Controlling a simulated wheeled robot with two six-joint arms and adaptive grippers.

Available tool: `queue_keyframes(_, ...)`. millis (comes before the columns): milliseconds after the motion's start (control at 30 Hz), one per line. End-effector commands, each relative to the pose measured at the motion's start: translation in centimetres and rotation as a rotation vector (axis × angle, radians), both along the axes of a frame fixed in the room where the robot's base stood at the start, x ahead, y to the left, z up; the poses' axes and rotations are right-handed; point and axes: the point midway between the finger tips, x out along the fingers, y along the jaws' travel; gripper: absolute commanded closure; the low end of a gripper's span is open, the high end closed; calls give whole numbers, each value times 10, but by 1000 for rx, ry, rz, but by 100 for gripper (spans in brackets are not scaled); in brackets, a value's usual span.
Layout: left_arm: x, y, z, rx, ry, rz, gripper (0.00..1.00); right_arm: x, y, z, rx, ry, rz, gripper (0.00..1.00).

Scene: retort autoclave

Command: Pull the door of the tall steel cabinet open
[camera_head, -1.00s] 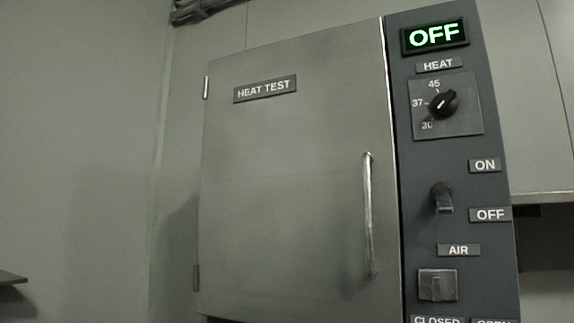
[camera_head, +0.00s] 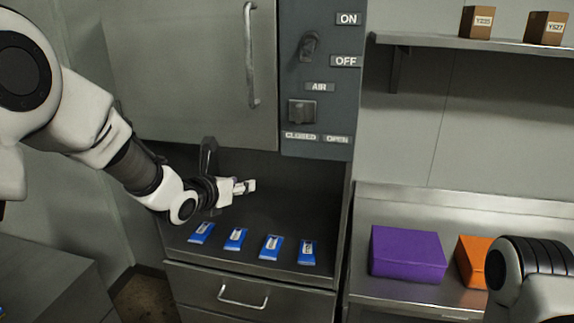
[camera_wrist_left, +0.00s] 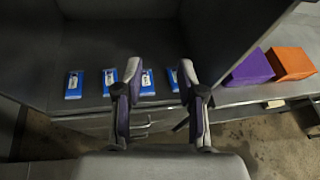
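The steel cabinet door (camera_head: 185,85) looks shut against the dark control panel (camera_head: 318,95). My left gripper (camera_head: 248,187) is below and apart from the handle, in front of the open bay under the door. In the left wrist view the left gripper (camera_wrist_left: 160,72) has its two fingers spread with nothing between them. The door handle does not show in that view. Part of my right arm shows at the lower right, but its gripper is out of frame.
Several blue packets (camera_head: 270,247) lie on the bay floor below my left gripper, above a drawer (camera_head: 245,296). A purple box (camera_head: 407,254) and an orange box (camera_head: 472,262) stand on the counter at right. A shelf (camera_head: 470,43) holds two brown boxes.

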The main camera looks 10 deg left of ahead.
Motion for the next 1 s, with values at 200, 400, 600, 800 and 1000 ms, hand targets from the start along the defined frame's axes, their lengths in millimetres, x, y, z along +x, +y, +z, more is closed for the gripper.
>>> queue_keyframes(200, -18, 3, 250, -5, -329, 0, 61, 0, 0, 57, 0, -1, 1, 60)
queue_keyframes(400, -29, 2, 288, -8, -395, -1, 61, 0, 0, 52, 0, -1, 1, 60)
queue_keyframes(600, -12, -2, 279, -7, -395, -3, 61, 0, 0, 18, 0, 0, 1, 60)
queue_keyframes(800, 22, -10, 294, -7, -389, 0, 61, 0, 0, 41, 0, -1, 1, 60)
queue_keyframes(1000, 44, -15, 291, -8, -389, -1, 61, 0, 0, 51, 0, -1, 1, 60)
